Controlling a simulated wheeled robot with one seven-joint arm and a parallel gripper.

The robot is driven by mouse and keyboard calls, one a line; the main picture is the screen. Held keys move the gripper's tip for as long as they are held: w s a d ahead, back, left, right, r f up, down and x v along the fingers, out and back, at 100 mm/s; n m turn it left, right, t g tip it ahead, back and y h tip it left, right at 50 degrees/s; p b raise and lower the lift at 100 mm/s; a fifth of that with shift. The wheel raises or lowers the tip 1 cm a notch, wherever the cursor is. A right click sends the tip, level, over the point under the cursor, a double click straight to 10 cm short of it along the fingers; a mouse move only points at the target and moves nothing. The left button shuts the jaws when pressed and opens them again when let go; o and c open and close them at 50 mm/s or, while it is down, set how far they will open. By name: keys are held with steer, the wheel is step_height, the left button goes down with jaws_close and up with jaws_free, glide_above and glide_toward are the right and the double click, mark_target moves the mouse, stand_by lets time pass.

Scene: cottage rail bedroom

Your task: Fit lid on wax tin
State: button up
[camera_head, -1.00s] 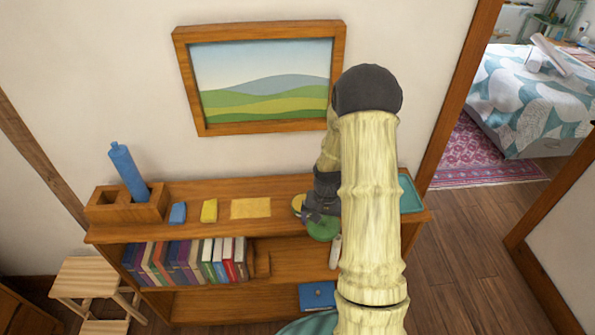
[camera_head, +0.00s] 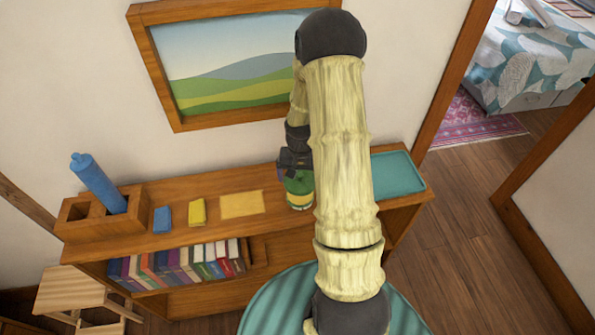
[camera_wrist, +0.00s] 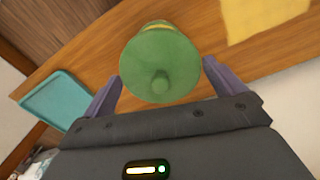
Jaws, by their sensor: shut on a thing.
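The green round lid (camera_head: 299,181) with a small knob is between the fingers of my gripper (camera_head: 296,164), over the top of the wooden shelf. In the wrist view the lid (camera_wrist: 158,68) faces the camera, with a finger on either side. The wax tin (camera_head: 302,203) shows as a yellowish band directly under the lid; a yellow edge of the tin (camera_wrist: 158,22) also shows behind the lid in the wrist view. Most of the tin is hidden. I cannot tell whether the lid touches or sits on its rim.
A yellow cloth (camera_head: 242,204), yellow block (camera_head: 197,212) and blue block (camera_head: 162,219) lie left on the shelf top (camera_head: 225,183). A wooden holder (camera_head: 133,217) with a blue bottle (camera_head: 97,180) stands at the far left. A teal tray (camera_head: 398,172) lies right.

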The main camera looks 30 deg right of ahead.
mark_target(300, 187)
steer(key=shift+s, duration=0.1)
steer(key=shift+f+b, duration=2.2)
steer(key=shift+f, duration=0.75)
steer(key=shift+f+b, duration=0.4)
steer(key=shift+f, duration=0.1)
stand_by(0.4)
steer(key=o, duration=0.6)
step_height(300, 187, up, 17)
steer(key=b, duration=0.3)
steer(key=shift+r, duration=0.2)
